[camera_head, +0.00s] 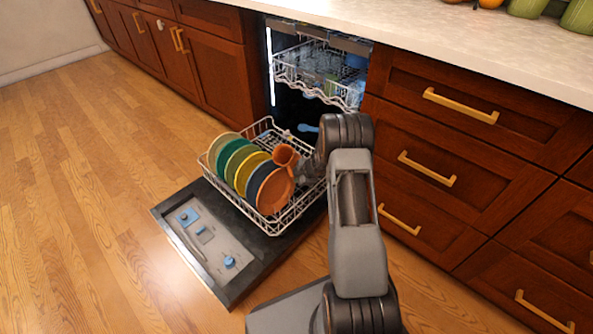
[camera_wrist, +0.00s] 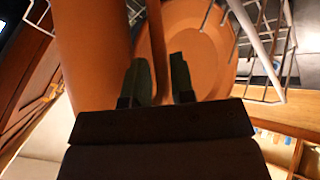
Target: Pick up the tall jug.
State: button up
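The tall jug (camera_head: 285,156) is orange and stands among the dishes in the pulled-out lower rack, right of the plates. In the wrist view its round body (camera_wrist: 95,50) fills the left side and its thin handle (camera_wrist: 157,40) runs down the middle. My gripper (camera_wrist: 160,75) has one dark green finger on each side of the handle. The fingers look apart, with narrow gaps beside the handle. In the head view my arm hides the gripper's fingertips and part of the jug's surroundings.
Several coloured plates (camera_head: 240,165) stand in the lower rack (camera_head: 297,212), the orange one (camera_wrist: 205,50) close beside the jug. The open dishwasher door (camera_head: 225,262) lies below. The upper rack (camera_head: 310,78) holds glassware above. Drawers (camera_head: 440,150) flank the right; floor at left is clear.

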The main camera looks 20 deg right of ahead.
jog(key=shift+w+a+f, duration=0.15)
jog(key=shift+w+f, duration=0.25)
jog(key=shift+f, duration=0.2)
grip_shut()
jog(key=shift+r, duration=0.2)
